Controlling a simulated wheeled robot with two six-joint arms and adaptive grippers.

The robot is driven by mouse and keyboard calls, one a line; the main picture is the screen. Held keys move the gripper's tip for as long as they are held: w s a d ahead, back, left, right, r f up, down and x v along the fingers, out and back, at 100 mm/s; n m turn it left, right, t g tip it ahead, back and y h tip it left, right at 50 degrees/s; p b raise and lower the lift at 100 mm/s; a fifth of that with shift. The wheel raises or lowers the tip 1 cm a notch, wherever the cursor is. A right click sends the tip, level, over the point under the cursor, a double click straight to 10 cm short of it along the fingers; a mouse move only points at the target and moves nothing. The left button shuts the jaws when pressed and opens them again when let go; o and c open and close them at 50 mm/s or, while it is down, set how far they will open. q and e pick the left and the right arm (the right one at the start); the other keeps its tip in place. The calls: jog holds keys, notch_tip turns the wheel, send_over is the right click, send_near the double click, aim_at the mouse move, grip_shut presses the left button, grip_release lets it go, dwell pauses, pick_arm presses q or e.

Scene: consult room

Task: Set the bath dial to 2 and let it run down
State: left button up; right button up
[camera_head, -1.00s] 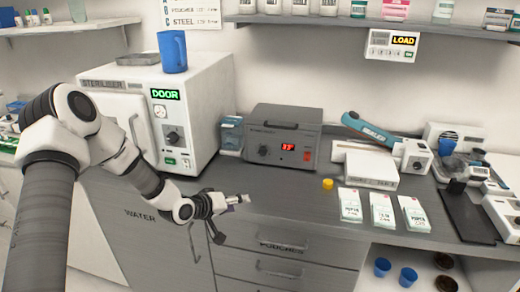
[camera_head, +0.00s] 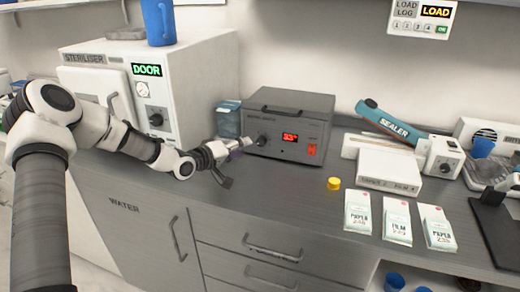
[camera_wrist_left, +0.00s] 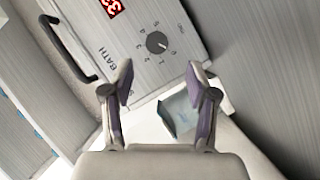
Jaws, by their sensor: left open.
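The bath is a grey box (camera_head: 287,127) on the counter, with a red lit readout (camera_head: 290,137) and a dark dial (camera_head: 263,141) at the left of its front. In the left wrist view the dial (camera_wrist_left: 157,42) shows with small marks around it and the word BATH beside it. I cannot surely read its setting. My left gripper (camera_head: 240,146) is open and empty, just in front of the dial. In the left wrist view its fingers (camera_wrist_left: 160,77) are spread below the dial and apart from it. My right gripper is out of view.
A white steriliser (camera_head: 150,88) with a blue mug (camera_head: 159,22) on top stands left. A translucent blue container (camera_head: 228,119) sits close beside the bath. A yellow cap (camera_head: 334,183), paper packets (camera_head: 397,222) and a sealer (camera_head: 395,125) lie to the right.

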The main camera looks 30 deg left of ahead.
aim_at(259, 143)
pick_arm(q)
jog(key=x, duration=0.7)
jog(key=shift+d+r, duration=0.1)
jog(key=shift+r, duration=0.1)
jog(key=shift+s, duration=0.1)
grip_shut()
